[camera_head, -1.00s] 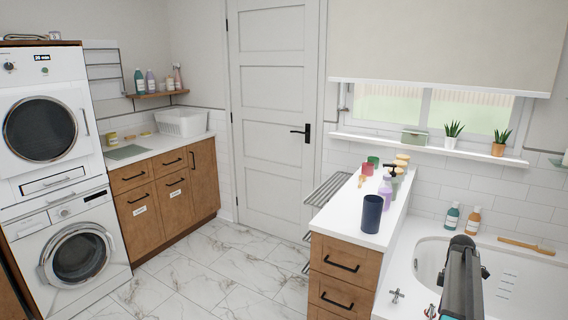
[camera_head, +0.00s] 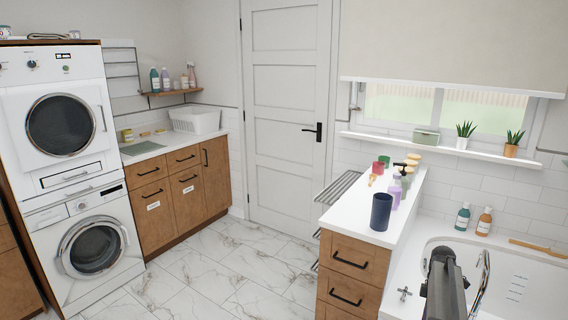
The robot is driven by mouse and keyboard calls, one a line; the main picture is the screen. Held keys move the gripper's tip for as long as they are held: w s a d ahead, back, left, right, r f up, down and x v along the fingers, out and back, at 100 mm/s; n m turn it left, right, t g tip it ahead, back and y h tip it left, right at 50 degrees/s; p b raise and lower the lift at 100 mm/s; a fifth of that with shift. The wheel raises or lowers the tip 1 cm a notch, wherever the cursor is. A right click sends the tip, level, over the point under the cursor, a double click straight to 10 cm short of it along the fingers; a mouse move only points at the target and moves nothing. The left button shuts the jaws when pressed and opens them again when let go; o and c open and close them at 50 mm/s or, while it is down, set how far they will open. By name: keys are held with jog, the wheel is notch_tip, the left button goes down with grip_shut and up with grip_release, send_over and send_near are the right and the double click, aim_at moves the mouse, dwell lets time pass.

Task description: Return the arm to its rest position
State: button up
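My arm (camera_head: 443,288) shows at the lower right of the head view, in front of the bathtub. It is seen end-on as a dark grey link pointing away from me. The gripper's fingers cannot be made out, so I cannot tell whether it is open or holds anything. The arm appears over the near left part of the tub, right of the drawer cabinet.
A wooden drawer cabinet (camera_head: 345,268) with a white top carries a dark blue cup (camera_head: 381,211) and several bottles. The white bathtub (camera_head: 533,275) lies at the right. Stacked laundry machines (camera_head: 62,128) stand left. The marble floor (camera_head: 215,275) between is clear.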

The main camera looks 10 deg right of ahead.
jog(key=s+a+f+n+g, duration=0.15)
jog(key=s+a+f, duration=0.25)
jog(key=a+f, duration=0.7)
jog(key=s+a+f+n+g, duration=0.15)
jog(key=s+a+f, duration=0.45)
jog(key=a, duration=0.8)
jog(key=s+a+f+m, duration=0.5)
jog(key=s+a+m, duration=0.2)
jog(key=s, duration=0.3)
jog(key=s+a+f+m+h, duration=0.1)
jog(key=s+a+f+m, duration=0.4)
jog(key=s, duration=0.6)
jog(key=shift+a+m+h, duration=0.3)
jog(key=shift+a+m, duration=0.7)
jog(key=shift+m, duration=0.2)
